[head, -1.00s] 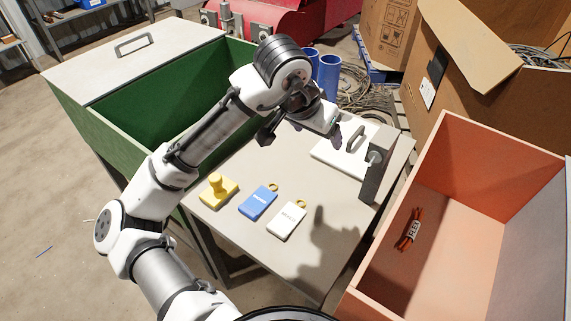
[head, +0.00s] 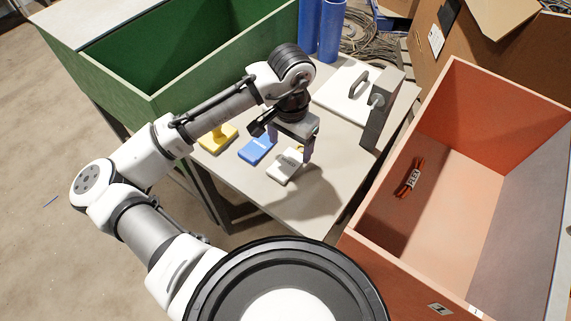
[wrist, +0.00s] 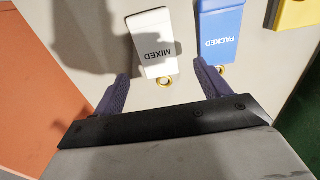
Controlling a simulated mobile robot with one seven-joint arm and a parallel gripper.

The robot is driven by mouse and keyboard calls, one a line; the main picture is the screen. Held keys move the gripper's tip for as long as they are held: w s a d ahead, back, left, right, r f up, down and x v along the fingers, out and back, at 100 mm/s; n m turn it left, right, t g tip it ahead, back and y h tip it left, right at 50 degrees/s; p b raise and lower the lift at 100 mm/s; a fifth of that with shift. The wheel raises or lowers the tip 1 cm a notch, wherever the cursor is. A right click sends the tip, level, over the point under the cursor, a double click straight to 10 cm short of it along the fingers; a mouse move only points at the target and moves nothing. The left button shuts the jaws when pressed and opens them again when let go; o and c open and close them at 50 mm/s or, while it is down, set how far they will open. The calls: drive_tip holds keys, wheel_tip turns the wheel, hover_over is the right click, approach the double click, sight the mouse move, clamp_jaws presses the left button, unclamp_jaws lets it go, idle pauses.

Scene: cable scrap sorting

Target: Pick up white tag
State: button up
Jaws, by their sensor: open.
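The white tag (head: 284,166) lies flat on the table, and in the wrist view the white tag (wrist: 152,38) reads "MIXED" and has a brass ring (wrist: 165,81) at its near end. My gripper (head: 291,146) is open and empty, above the table by the ring end of the white tag. In the wrist view my gripper (wrist: 163,82) has its two purple fingers apart, one on each side of the ring, with the tag's body beyond them. The blue tag (wrist: 219,36), marked "PACKED", lies to its right there, close to the right finger.
A yellow stamp-like block (head: 218,138) lies left of the blue tag. A white plate with a handle (head: 345,92) and an upright dark block (head: 383,110) stand at the table's right. A green bin (head: 160,88) is at left, an orange bin (head: 440,235) at right.

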sight(289, 161)
drive_tip(key=shift+s+f, duration=0.15)
drive_tip(key=shift+f, duration=0.9)
drive_tip(key=shift+s+f, duration=0.1)
drive_tip(key=shift+f, duration=0.9)
drive_tip(key=shift+f, duration=0.15)
drive_tip(key=c, duration=1)
wheel_tip(289, 161, up, 20)
drive_tip(key=shift+r+p, duration=0.2)
drive_tip(key=shift+p, duration=0.8)
